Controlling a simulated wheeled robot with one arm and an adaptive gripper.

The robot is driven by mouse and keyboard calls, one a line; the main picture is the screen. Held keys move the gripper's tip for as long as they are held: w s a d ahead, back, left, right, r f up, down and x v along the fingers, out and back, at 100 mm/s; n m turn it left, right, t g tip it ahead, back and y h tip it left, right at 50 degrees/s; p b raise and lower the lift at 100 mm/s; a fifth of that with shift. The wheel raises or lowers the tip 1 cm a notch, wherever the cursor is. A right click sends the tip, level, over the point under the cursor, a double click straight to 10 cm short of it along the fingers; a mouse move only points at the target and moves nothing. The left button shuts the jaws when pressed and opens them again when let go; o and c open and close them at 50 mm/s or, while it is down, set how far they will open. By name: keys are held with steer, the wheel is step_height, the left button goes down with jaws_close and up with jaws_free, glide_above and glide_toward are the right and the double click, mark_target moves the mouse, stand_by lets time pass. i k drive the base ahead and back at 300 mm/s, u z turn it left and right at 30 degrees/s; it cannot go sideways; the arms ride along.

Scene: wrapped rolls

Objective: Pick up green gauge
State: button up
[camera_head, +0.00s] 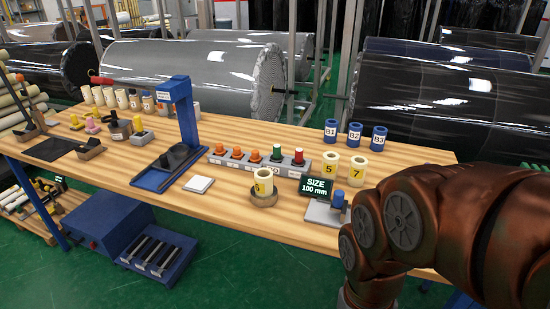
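A green-topped gauge (277,152) stands upright in a long grey block (226,164) near the middle of the table. It is between an orange-topped gauge (255,157) on its left and a red-topped gauge (298,157) on its right. More orange-topped gauges (237,154) stand further left in the same block. The lower part of the green gauge is hidden in or behind the block. My arm fills the right edge of the picture, over the table's right end. My gripper is outside the picture.
A dark SIZE 100 mm sign (315,191) and a cream core in a round holder (263,197) stand in front of the block. Blue cores (330,131) and cream cores (357,170) are to its right. A tall blue stand (187,112) is left. Large wrapped rolls (190,65) lie behind.

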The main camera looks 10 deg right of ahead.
mark_target(277, 157)
steer(key=u, duration=0.5)
steer(key=k, duration=0.55)
steer(key=u, duration=1.25)
steer(key=i, duration=1.4)
steer(key=z, duration=0.95)
steer(key=i, duration=0.6)
steer(key=z, duration=0.55)
